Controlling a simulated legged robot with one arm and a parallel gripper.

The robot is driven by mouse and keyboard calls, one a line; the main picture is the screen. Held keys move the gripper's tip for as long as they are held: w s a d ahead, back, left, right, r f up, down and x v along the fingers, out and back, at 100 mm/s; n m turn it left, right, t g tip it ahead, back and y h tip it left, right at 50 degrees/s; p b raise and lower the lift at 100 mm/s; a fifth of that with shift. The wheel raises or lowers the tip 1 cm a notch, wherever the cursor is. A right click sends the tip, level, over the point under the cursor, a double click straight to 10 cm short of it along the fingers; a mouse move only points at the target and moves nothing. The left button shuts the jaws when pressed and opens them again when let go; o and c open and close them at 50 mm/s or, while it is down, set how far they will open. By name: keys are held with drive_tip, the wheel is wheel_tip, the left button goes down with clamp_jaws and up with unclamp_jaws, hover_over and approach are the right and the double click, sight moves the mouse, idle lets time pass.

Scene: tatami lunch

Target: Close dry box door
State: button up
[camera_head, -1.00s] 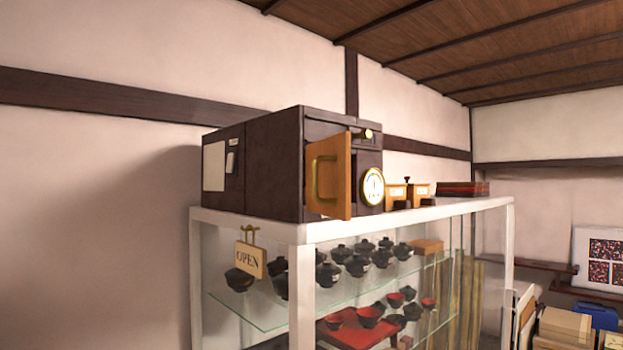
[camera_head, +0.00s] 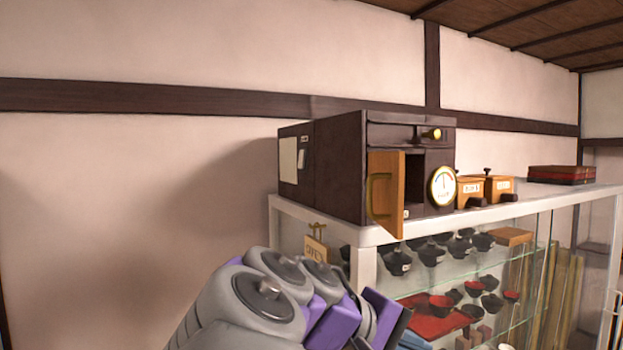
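The dry box (camera_head: 338,165) is a dark brown cabinet on top of a white-framed glass display case. Its small wooden door (camera_head: 394,193) stands open, swung out toward me, with a brass-coloured handle on its left-facing side. A dark opening shows to the right of the door, beside a round white dial (camera_head: 443,186). My grey and purple arm rises from the bottom of the view, in front of the case and below the door. My gripper's fingertips cannot be made out, and the arm is apart from the door.
The glass case's white top edge (camera_head: 372,236) runs below the box. Small wooden boxes (camera_head: 499,186) and a dark red stacked box (camera_head: 560,175) stand to the right on top. Bowls fill the shelves inside. The space left of the box is bare wall.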

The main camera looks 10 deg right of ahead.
drive_tip(key=w+a+r+t+h+p, duration=0.1)
drive_tip(key=a+r, duration=0.2)
drive_tip(key=r, duration=0.1)
drive_tip(key=w+a+r+h, duration=0.1)
drive_tip(key=w+a+r, duration=0.1)
drive_tip(key=a+r, duration=0.1)
drive_tip(key=w+a+r+n+t+h+p, duration=0.1)
drive_tip(key=a+r, duration=0.3)
drive_tip(key=r, duration=0.1)
drive_tip(key=shift+w+r+t+p, duration=0.2)
drive_tip(key=shift+w+t+p, duration=0.1)
drive_tip(key=shift+w, duration=0.1)
clamp_jaws()
drive_tip(key=a+r+n+t+h+p, duration=0.1)
drive_tip(key=a+r+t+h+p, duration=0.15)
drive_tip(key=a+r, duration=0.6)
approach(372, 189)
drive_tip(key=w+d, duration=0.4)
drive_tip(key=d, duration=0.1)
drive_tip(key=shift+w+f+t+y+b, duration=0.2)
drive_tip(key=shift+f+t+y+b, duration=0.15)
drive_tip(key=shift+f+y+b, duration=0.1)
drive_tip(key=shift+s+a, duration=0.1)
drive_tip(key=shift+a, duration=0.1)
